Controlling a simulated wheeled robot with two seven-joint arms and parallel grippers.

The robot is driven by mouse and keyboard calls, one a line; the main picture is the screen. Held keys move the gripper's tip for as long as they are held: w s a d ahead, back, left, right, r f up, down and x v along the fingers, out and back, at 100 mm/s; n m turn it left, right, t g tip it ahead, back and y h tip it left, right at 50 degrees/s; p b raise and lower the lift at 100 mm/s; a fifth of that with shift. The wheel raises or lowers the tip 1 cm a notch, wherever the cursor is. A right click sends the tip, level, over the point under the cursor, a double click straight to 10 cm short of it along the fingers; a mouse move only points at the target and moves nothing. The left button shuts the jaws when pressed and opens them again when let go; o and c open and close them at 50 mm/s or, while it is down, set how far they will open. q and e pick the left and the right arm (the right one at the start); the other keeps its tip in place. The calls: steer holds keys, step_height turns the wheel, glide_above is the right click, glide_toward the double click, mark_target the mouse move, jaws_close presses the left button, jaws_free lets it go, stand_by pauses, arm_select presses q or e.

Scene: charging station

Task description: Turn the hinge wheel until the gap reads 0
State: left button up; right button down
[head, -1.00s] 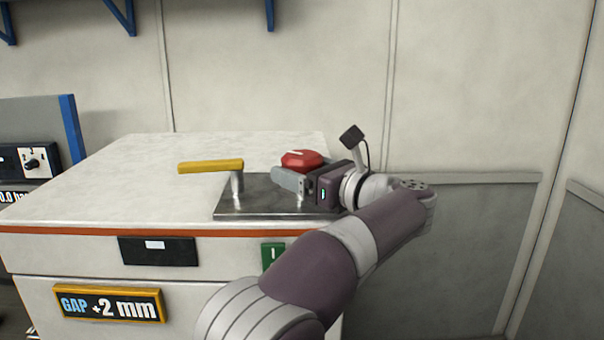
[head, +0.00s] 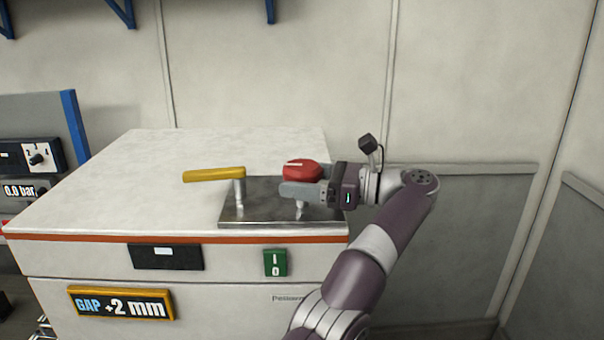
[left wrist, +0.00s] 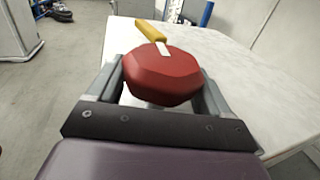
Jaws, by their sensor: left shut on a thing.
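The hinge wheel is a red faceted knob (head: 302,169) with a white mark, standing on a metal plate (head: 262,217) on the white cabinet. My left gripper (head: 300,188) is shut on it from the right, with a finger along its near side. In the left wrist view the red knob (left wrist: 162,75) sits between the two grey fingers, its white mark pointing away toward the yellow lever. The gap display (head: 121,304) on the cabinet front reads "GAP +2 mm". My right gripper is not in view.
A yellow lever (head: 214,175) stands on a post on the same plate, left of the knob. A green I/0 switch (head: 275,263) and a black panel (head: 166,256) are on the cabinet front. The white top (head: 150,185) is clear at left. A wall stands behind.

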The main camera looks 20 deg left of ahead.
arm_select(q)
steer(key=shift+r, duration=0.25)
steer(key=o, duration=0.8)
steer(key=shift+c, duration=0.2)
steer(key=shift+o, duration=1)
steer(key=shift+f, duration=0.15)
